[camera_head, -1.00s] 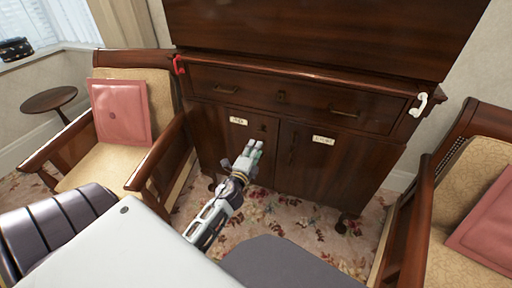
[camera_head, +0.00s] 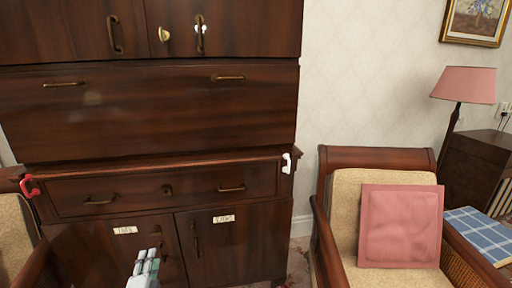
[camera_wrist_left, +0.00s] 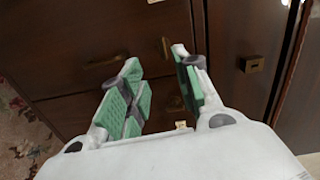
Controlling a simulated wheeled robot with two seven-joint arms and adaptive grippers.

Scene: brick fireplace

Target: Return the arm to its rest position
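My left gripper (camera_head: 146,265) shows at the bottom edge of the head view, in front of the lower doors of a dark wooden cabinet (camera_head: 150,110). Only its grey-green fingers show there. In the left wrist view the two fingers with green pads (camera_wrist_left: 158,75) stand apart with nothing between them, so the gripper is open and empty. The cabinet front shows beyond the fingertips. The rest of the left arm is out of the head view. My right gripper is in no view.
A red hook (camera_head: 29,186) and a white hook (camera_head: 287,163) are on the cabinet's sides. An armchair with a pink cushion (camera_head: 400,226) stands at the right, beside a blue checked cloth (camera_head: 482,236). A pink lamp (camera_head: 464,85) is behind. Part of another chair (camera_head: 14,235) shows at left.

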